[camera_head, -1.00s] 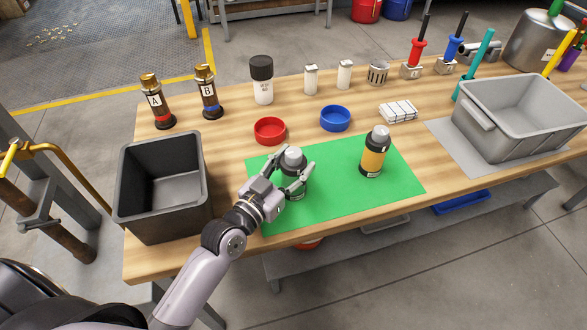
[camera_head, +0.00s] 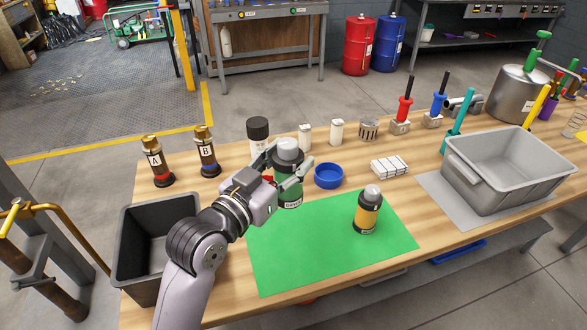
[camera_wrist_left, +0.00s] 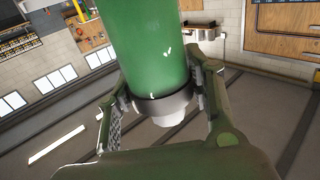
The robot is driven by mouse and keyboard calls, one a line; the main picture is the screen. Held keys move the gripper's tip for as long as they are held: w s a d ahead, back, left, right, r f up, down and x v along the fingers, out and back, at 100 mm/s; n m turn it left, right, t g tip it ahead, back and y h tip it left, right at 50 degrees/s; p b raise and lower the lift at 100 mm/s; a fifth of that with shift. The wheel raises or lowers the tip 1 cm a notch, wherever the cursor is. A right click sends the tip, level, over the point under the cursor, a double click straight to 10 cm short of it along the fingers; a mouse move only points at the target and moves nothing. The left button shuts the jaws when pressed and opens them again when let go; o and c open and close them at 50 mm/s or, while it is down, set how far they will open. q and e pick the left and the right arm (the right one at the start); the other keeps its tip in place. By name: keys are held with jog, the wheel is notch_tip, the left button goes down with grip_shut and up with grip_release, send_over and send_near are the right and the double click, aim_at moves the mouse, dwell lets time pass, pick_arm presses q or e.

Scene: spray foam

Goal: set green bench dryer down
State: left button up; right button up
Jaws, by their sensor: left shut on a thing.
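The green bench dryer (camera_head: 289,193) is a green bottle with a dark collar and grey cap. My left gripper (camera_head: 284,168) is shut around its upper part and holds it upright, apparently raised above the back of the green mat (camera_head: 300,262). In the left wrist view the green body (camera_wrist_left: 150,50) fills the top middle, with the collar and cap between the two fingers (camera_wrist_left: 165,105). A yellow-orange bottle (camera_head: 367,212) with a grey cap stands upright on the right part of the mat. The held bottle hides part of the red dish behind it. My right gripper is not in view.
A dark bin (camera_head: 150,245) is at the left, a grey tub (camera_head: 507,165) at the right. Behind the mat are a blue dish (camera_head: 329,176), a white block pack (camera_head: 390,167), a black-capped bottle (camera_head: 258,133) and bottles A and B (camera_head: 207,155). The mat's front is clear.

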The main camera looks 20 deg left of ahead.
pick_arm(q)
jog(key=shift+r, duration=0.4)
jog(key=s+a+f+n+y, duration=0.1)
jog(key=s+a+f+y, duration=0.1)
jog(key=s+f, duration=0.4)
jog(key=s+a+f+n+y, duration=0.2)
jog(key=s+f+y, duration=0.1)
jog(key=s+f, duration=0.4)
jog(key=shift+s+f+t, duration=0.25)
jog(key=shift+s+t, duration=0.15)
